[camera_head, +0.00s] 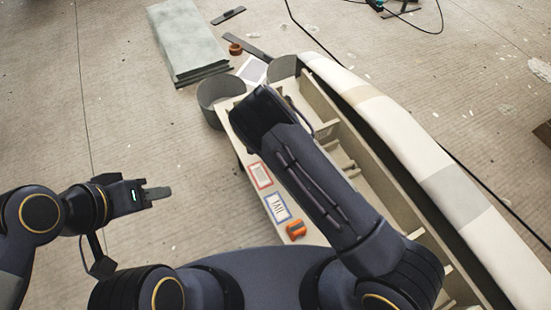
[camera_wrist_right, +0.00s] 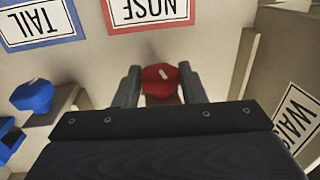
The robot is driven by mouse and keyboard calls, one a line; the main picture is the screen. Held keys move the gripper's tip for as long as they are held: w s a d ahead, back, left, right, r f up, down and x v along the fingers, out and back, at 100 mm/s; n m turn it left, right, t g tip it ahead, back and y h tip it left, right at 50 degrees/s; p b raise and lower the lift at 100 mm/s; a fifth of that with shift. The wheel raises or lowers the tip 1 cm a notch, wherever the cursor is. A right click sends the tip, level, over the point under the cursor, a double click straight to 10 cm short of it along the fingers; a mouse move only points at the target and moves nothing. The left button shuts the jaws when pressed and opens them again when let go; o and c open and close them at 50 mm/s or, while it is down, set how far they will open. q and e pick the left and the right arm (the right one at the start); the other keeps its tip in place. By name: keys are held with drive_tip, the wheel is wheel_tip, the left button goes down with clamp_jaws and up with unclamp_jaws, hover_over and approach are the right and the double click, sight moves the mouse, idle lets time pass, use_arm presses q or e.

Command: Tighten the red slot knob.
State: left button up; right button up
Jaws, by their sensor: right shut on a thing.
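The red slot knob (camera_wrist_right: 160,80) sits in the right wrist view below the upside-down, red-framed NOSE label (camera_wrist_right: 150,10). A short pale mark shows on its face, slightly tilted. My right gripper (camera_wrist_right: 160,88) has one finger on each side of the knob and is shut on it. In the head view my right arm hides the knob and this gripper. My left gripper (camera_head: 157,193) is over bare floor at the left, apart from the mould; its fingers look like one bar, so its opening is unclear.
A blue knob (camera_wrist_right: 33,95) lies left of the red one, under the TAIL label (camera_wrist_right: 35,22). The long mould (camera_head: 330,120) has ribs and a pale curved side. An orange part (camera_head: 296,230) is near its front end. Grey bins and a slab (camera_head: 187,40) stand behind.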

drive_tip(key=shift+s+d+f+t+y+b, duration=0.25)
drive_tip(key=shift+t+b, duration=0.45)
drive_tip(key=shift+b, duration=1.45)
drive_tip(key=shift+w+a+f+t+y+b, duration=0.15)
drive_tip(key=shift+t+y+b, duration=0.4)
drive_tip(key=shift+b, duration=1.55)
drive_tip(key=shift+s+r+t, duration=0.1)
drive_tip(key=shift+r+t, duration=0.1)
drive_tip(key=shift+t, duration=0.05)
drive_tip(key=shift+r, duration=0.15)
drive_tip(key=o, duration=1)
drive_tip(key=shift+r, duration=0.1)
drive_tip(key=p+v, duration=0.2)
drive_tip(key=v, duration=0.5)
drive_tip(key=shift+s+r, duration=0.15)
drive_tip(key=shift+r, duration=0.15)
